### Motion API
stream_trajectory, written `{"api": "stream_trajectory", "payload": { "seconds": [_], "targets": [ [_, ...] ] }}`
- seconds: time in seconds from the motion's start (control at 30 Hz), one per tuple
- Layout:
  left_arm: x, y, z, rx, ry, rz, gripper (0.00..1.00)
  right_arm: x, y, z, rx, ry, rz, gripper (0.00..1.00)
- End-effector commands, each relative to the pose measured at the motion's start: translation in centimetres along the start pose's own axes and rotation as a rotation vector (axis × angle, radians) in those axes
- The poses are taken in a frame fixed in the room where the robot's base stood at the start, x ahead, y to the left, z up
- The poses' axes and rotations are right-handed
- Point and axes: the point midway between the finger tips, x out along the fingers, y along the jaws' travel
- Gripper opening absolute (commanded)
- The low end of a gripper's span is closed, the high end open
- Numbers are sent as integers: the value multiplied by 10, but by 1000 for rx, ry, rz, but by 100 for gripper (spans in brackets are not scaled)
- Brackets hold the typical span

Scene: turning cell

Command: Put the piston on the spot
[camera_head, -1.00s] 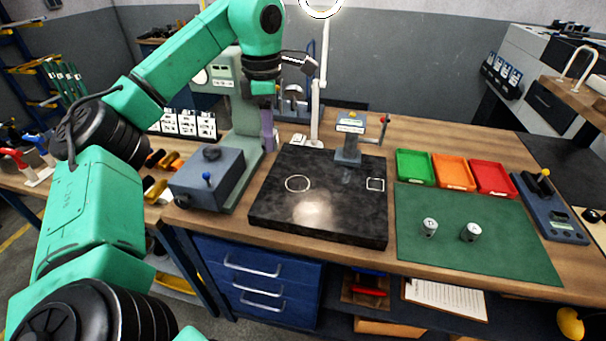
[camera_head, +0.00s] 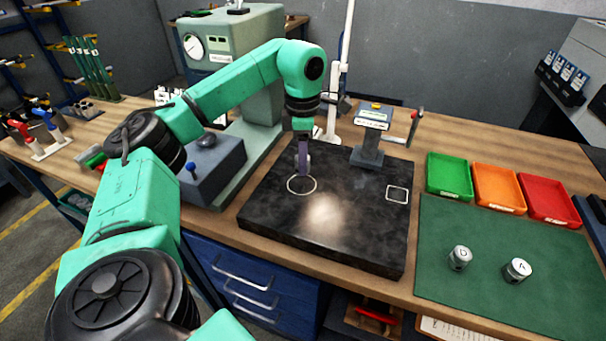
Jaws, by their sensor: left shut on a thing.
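My left gripper (camera_head: 303,168) points down over the black stone plate, just behind the white circle outline (camera_head: 301,185). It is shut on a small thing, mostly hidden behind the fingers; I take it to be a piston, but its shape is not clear. I cannot tell whether it touches the plate. A white square outline (camera_head: 397,194) lies at the plate's right side. Two grey metal pistons, one on the left (camera_head: 460,258) and one on the right (camera_head: 517,270), stand on the green mat. My right gripper is out of view.
The black plate (camera_head: 325,235) is clear in front. A grey gauge stand (camera_head: 368,150) stands at its back right. A green machine (camera_head: 235,70) with a blue-grey box (camera_head: 215,165) is on the left. Green (camera_head: 449,176), orange (camera_head: 499,188) and red (camera_head: 548,202) trays line the mat's back.

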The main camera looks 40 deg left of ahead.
Motion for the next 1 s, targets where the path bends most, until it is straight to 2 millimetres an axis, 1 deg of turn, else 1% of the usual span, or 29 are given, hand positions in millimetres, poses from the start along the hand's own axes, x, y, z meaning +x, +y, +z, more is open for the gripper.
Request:
{"api": "stream_trajectory", "payload": {
  "seconds": [0.03,0.1,0.2,0.27,0.5,0.53,0.57,0.6,0.87,1.0],
  "targets": [
    [7,-1,-1,1,4,-3,0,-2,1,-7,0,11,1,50],
    [21,-1,-1,0,3,-4,0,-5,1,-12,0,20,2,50],
    [38,-1,-1,1,2,-3,0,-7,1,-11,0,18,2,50],
    [41,-1,0,1,1,-2,0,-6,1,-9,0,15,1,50],
    [44,-1,0,1,0,-2,0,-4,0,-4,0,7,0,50],
    [44,-1,0,1,1,-2,47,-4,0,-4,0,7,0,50],
    [44,-1,0,1,1,-2,59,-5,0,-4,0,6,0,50],
    [43,-1,0,1,1,-2,74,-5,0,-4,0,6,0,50],
    [43,-1,0,1,1,-1,74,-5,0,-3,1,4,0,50],
    [35,0,1,1,-2,1,74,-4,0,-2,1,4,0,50]
  ]
}}
